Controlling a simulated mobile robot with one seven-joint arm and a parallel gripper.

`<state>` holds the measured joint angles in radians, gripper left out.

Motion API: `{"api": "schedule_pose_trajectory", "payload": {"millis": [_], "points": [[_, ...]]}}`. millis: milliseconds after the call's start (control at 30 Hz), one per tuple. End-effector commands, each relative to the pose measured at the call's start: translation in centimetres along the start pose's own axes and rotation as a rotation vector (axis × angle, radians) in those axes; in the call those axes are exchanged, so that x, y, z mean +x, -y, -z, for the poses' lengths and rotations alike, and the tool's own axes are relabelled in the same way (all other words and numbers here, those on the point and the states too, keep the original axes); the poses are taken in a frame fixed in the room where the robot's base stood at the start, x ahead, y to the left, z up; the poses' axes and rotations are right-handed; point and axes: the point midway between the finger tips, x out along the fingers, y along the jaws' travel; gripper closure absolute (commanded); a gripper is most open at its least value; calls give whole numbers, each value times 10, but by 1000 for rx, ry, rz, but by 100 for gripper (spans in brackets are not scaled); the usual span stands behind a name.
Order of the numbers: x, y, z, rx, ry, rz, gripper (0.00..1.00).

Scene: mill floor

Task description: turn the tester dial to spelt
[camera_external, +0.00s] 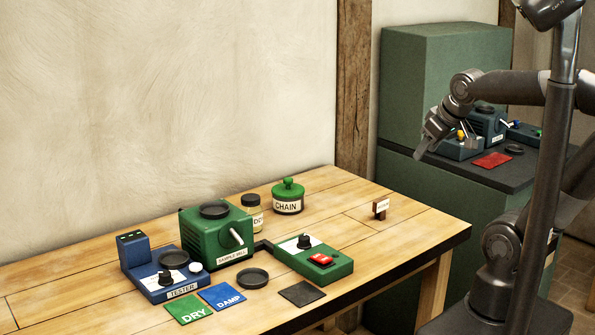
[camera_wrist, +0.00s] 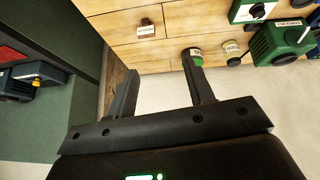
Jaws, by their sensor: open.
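The blue tester (camera_external: 163,284) stands at the front left of the wooden table, with a TESTER label on its front. Its black dial (camera_external: 165,278) sits on a white plate; its setting and the marks around it are too small to read. A dark round dish and a white button are also on the tester. My gripper (camera_external: 419,154) is far right of the tester, raised in front of the green cabinet, and holds nothing. In the wrist view its two fingers (camera_wrist: 160,62) are spread apart with nothing between them. The tester is not clearly visible in the wrist view.
Beside the tester are a green mill (camera_external: 207,238) with a crank, a green control box (camera_external: 310,262) with a black knob and red switch, DRY (camera_external: 190,308) and DAMP (camera_external: 222,297) cards, and a CHAIN jar (camera_external: 287,200). A dark counter (camera_external: 525,178) behind holds similar devices.

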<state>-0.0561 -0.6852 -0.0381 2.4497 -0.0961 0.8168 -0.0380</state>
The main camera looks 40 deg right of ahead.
Motion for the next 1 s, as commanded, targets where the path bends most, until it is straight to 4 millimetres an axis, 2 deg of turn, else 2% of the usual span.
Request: {"api": "schedule_pose_trajectory", "payload": {"millis": [100,233,367,467,600,667,733,867,1000], "points": [[10,-13,58,-172,-94,-52,52],[22,-20,130,-404,-219,-125,52],[35,-11,200,-652,-342,-196,52],[46,7,250,-854,-436,-247,52],[62,52,311,-1159,-568,-310,52],[69,77,333,-1296,-625,-332,52],[77,111,354,-1463,-692,-355,52],[94,182,379,-1786,-817,-382,52],[113,269,382,-2153,-950,-385,52]]}}
